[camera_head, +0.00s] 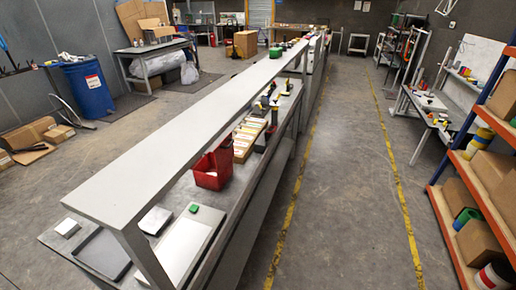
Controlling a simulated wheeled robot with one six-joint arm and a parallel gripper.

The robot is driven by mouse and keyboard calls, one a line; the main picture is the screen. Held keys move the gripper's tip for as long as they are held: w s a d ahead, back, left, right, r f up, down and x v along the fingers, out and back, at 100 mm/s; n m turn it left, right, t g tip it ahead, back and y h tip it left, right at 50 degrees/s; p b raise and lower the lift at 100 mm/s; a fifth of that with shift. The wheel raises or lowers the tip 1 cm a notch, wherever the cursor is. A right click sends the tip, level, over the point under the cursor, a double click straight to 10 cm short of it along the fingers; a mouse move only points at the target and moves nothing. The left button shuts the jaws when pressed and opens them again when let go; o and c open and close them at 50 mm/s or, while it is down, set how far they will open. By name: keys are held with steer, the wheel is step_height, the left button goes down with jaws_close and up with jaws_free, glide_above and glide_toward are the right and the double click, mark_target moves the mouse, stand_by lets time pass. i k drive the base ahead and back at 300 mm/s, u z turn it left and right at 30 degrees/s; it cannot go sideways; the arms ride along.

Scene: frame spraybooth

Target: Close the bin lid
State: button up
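No bin with a clearly visible lid shows. A red bin (212,171) stands on the lower worktop of the long grey bench, partly hidden by the raised shelf; I cannot tell whether it has a lid. A blue drum (88,92) with a white and red label stands on the floor at the left. Something light and dark lies at its top, and I cannot tell whether that is a lid. My gripper is not in view.
The long grey bench (190,113) runs from the near left to the back centre. A grey table (150,50) stands behind the drum. Cardboard (30,135) lies at far left. The aisle (345,170) between yellow lines is clear. Orange-and-blue shelving (458,160) stands right.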

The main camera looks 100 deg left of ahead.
mark_target(224, 153)
steer(key=u, duration=2.35)
steer(key=i, duration=1.7)
steer(key=u, duration=2.85)
